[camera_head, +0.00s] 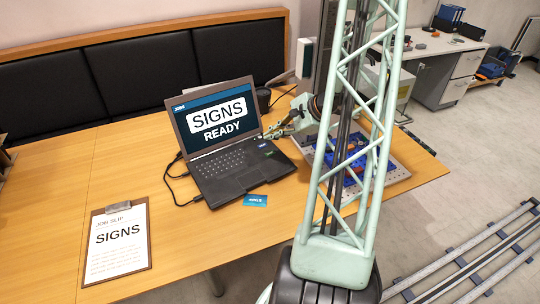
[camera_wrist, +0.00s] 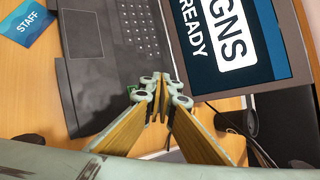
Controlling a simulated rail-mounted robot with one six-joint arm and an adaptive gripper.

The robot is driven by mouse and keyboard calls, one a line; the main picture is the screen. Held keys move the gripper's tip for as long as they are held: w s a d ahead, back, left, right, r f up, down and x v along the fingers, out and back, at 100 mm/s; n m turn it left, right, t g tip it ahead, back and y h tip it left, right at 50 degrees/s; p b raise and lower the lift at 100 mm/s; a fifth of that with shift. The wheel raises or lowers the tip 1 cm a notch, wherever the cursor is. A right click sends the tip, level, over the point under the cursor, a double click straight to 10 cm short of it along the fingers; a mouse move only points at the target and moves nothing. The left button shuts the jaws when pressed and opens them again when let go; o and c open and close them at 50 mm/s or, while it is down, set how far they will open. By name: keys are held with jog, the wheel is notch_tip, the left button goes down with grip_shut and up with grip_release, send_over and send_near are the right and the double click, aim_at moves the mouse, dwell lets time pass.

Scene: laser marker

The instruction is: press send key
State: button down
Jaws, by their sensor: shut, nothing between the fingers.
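The open laptop (camera_head: 222,140) stands on the wooden table, its screen (camera_head: 213,113) reading "SIGNS READY". Its keyboard (camera_head: 219,163) also shows in the wrist view (camera_wrist: 138,30). My gripper (camera_head: 272,132) is at the right side of the laptop, near the keyboard's right end. In the wrist view its fingertips (camera_wrist: 160,88) are together with nothing between them. A small green patch (camera_wrist: 133,91) shows beside the fingertips, partly hidden by them. I cannot read which key it is, or tell whether the fingers touch the laptop.
A clipboard (camera_head: 117,243) with a "SIGNS" job slip lies at the left. A blue staff card (camera_head: 255,201) lies in front of the laptop. A black cup (camera_head: 263,99) stands behind it. A blue tray (camera_head: 355,165) of parts is at the right. Cables run along the laptop's left side.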

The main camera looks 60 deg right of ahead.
aim_at(271, 154)
notch_tip(271, 154, down, 3)
jog(key=shift+f+b, duration=0.2)
jog(key=shift+b, duration=0.4)
jog(key=shift+f+b, duration=1.25)
jog(key=shift+b, duration=0.1)
jog(key=shift+f+b, duration=0.75)
jog(key=shift+f, duration=0.05)
dwell(1.6)
jog(key=shift+r, duration=0.75)
jog(key=shift+r, duration=0.1)
dwell(0.5)
jog(key=shift+r+p, duration=1.05)
jog(key=shift+r, duration=1.35)
